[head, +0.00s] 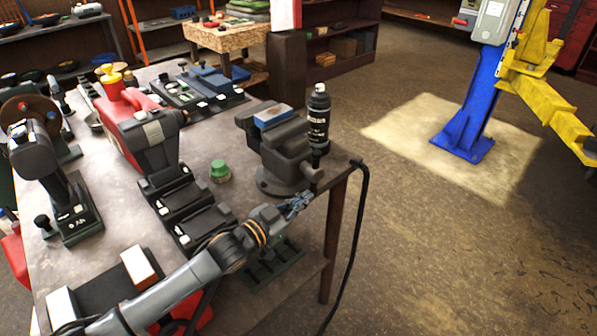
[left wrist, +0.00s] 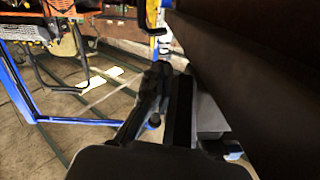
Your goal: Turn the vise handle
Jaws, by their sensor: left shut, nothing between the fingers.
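The dark grey bench vise (head: 275,158) stands at the right edge of the workbench. A blue piece (head: 273,115) sits at the top of its jaws. The vise's front end with the screw (head: 312,172) points toward the lower right; I cannot make out the handle bar clearly. My left gripper (head: 299,203) is shut and empty, just below and in front of that end, with a small gap seen in the head view. In the left wrist view the dark gripper (left wrist: 165,100) fills the lower middle. My right gripper is not in view.
A black bottle (head: 318,122) stands right beside the vise. A green-capped item (head: 220,170) and black chargers (head: 195,213) lie on the workbench (head: 115,215). A black cable (head: 361,215) hangs off the bench edge. The floor to the right is open up to the blue lift post (head: 478,100).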

